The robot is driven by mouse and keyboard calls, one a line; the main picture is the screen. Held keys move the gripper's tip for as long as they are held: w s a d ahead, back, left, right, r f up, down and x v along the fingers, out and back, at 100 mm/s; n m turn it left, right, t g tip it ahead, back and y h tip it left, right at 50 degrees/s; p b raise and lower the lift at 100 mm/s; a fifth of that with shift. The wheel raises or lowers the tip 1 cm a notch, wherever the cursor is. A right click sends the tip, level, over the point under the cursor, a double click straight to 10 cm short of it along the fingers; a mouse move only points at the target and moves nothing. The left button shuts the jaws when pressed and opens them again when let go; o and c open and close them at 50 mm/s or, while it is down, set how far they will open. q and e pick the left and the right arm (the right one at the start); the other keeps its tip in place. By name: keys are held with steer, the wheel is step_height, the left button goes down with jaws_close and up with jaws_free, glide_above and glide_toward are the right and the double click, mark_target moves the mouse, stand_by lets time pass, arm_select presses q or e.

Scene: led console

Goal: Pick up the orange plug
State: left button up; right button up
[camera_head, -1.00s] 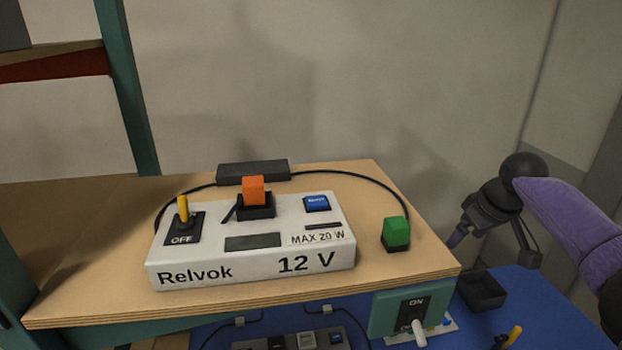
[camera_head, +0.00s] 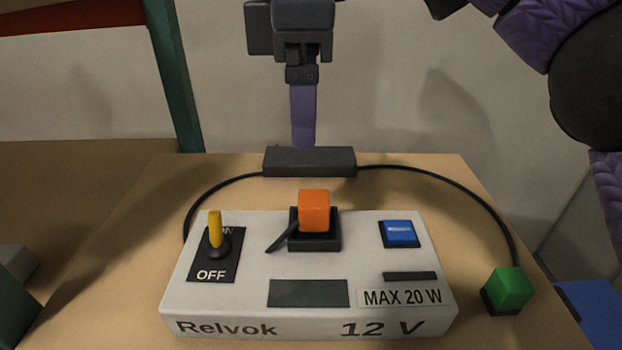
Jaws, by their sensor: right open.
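The orange plug (camera_head: 314,211) sits upright in a black socket (camera_head: 315,243) on top of the white console (camera_head: 210,308). A short black lever or cable sticks out at the socket's left side. My right gripper (camera_head: 303,140) hangs pointing down behind and above the plug, in front of the wall. Its purple fingers line up in this view, so the gap between them is hidden. It is open, holds nothing and is apart from the plug. My left gripper is not in view.
The console has a yellow switch (camera_head: 215,230) by OFF and a blue button (camera_head: 400,233). A dark block (camera_head: 310,161) with black cables lies behind it. A green plug (camera_head: 509,288) stands at the right on the wooden table (camera_head: 120,230).

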mark_target(312, 198)
steer(key=f, duration=0.1)
steer(key=s+f+b, duration=0.1)
steer(key=f, duration=0.2)
steer(key=shift+s+d+f, duration=0.25)
steer(key=shift+s+f, duration=0.05)
steer(key=shift+s, duration=0.05)
step_height(312, 198, down, 4)
steer(key=shift+w+d+f, duration=0.1)
steer(key=shift+d+f, duration=0.05)
steer(key=shift+f, duration=0.35)
steer(key=shift+c, duration=0.8)
jaws_close()
